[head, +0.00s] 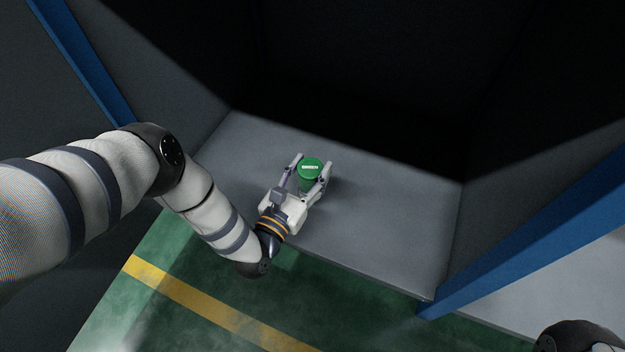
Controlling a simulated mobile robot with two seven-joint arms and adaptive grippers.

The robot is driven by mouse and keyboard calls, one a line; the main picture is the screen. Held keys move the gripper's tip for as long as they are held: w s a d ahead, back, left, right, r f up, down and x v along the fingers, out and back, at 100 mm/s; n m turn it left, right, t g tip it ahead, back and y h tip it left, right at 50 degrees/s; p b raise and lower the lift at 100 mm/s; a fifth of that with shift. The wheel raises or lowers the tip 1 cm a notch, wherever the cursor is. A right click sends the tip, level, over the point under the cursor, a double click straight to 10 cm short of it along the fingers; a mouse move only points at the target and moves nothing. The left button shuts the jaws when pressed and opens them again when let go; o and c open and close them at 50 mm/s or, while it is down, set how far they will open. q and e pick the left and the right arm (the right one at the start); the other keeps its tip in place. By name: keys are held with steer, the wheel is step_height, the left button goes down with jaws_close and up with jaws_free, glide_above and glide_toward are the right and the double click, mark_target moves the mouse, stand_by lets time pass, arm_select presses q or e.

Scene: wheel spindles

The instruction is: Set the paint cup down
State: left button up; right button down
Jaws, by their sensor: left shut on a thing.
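The paint cup (311,167) is green with a pale label on its top that seems to read "GREEN". It is upright over the grey shelf surface (390,220). My left gripper (314,172) reaches in from the front left, with its two fingers shut on the cup's sides. The cup's base is partly hidden by the gripper, so I cannot tell whether it touches the surface. My right gripper is not in view; only a dark part of my right arm shows at the bottom right corner.
Dark walls close the bay at the left, back and right. Blue posts (530,235) stand at its front corners. The grey surface is bare to the right of the cup. A green floor with a yellow stripe (200,302) lies in front.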

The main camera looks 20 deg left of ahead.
mark_target(303, 188)
arm_select(q)
steer(key=shift+w+a+f+b, duration=0.15)
steer(key=shift+f+b, duration=0.15)
steer(key=shift+f, duration=0.3)
steer(key=shift+w+d+f+b, duration=0.1)
steer(key=shift+w+f+b, duration=0.2)
steer(key=shift+f, duration=0.35)
steer(key=shift+w+a+f+b, duration=0.1)
steer(key=shift+f+b, duration=0.25)
steer(key=shift+f, duration=0.25)
steer(key=shift+f, duration=0.1)
steer(key=shift+s+f, duration=0.1)
steer(key=shift+f, duration=0.05)
steer(key=o, duration=1.4)
steer(key=shift+s+r, duration=0.25)
steer(key=shift+s, duration=0.1)
steer(key=s+p, duration=0.1)
steer(key=s, duration=0.2)
steer(key=s+p, duration=0.1)
steer(key=s, duration=0.3)
steer(key=s+a+p, duration=0.1)
steer(key=s, duration=0.3)
steer(key=shift+s+a+f, duration=0.1)
steer(key=shift+s, duration=0.05)
